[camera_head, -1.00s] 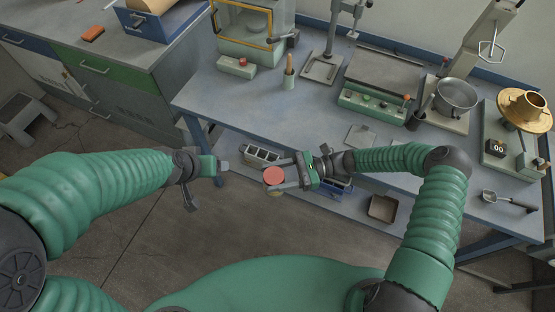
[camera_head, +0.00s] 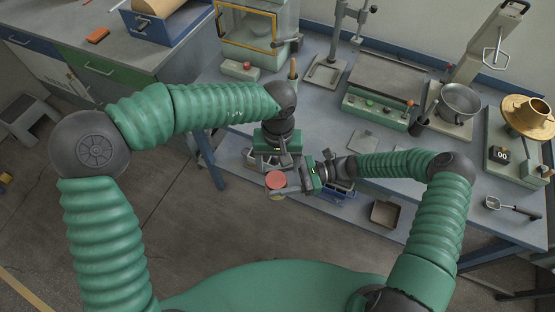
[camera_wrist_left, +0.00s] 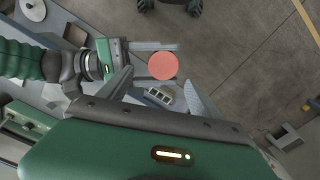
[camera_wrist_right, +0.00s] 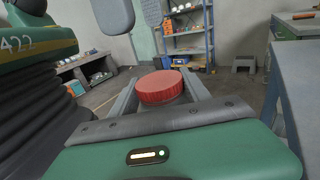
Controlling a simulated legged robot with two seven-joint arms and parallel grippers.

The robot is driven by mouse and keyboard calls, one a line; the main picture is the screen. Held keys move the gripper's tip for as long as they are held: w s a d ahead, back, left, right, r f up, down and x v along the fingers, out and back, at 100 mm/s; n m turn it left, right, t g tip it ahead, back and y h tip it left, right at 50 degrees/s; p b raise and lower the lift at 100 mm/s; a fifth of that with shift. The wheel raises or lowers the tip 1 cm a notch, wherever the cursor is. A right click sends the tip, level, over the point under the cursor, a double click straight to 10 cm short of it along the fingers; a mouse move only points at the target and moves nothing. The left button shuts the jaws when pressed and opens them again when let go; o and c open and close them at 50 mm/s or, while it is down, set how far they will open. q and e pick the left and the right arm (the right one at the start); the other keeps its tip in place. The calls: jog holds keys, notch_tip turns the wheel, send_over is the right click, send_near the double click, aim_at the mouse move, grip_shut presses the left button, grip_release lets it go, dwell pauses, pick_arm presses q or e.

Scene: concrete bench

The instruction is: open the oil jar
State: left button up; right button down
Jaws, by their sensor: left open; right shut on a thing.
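The oil jar shows mostly as its round red lid (camera_head: 276,180), with a little of its body below, held out in front of the bench. My right gripper (camera_head: 284,184) is shut on the jar from the right, with the lid facing up. In the right wrist view the ribbed red lid (camera_wrist_right: 160,87) stands between the two fingers. My left gripper (camera_head: 272,163) is open and points down, close above the jar. In the left wrist view the lid (camera_wrist_left: 162,66) lies between the spread fingers, apart from them. Most of the jar's body is hidden.
The concrete bench (camera_head: 310,98) stands behind, with a lower shelf (camera_head: 350,209) under it holding a brown tray (camera_head: 386,214). A steel pan (camera_head: 460,101) and several machines stand on the bench. The floor in front is clear.

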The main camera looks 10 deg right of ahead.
aim_at(279, 179)
pick_arm(q)
notch_tip(279, 179, down, 7)
jog(key=shift+f, duration=0.2)
jog(key=shift+d, duration=0.1)
jog(key=c, duration=1.5)
jog(key=shift+o, duration=0.3)
jog(key=n, duration=0.4)
jog(key=shift+d+r, duration=0.1)
jog(key=shift+s, duration=0.1)
jog(key=o, duration=1.5)
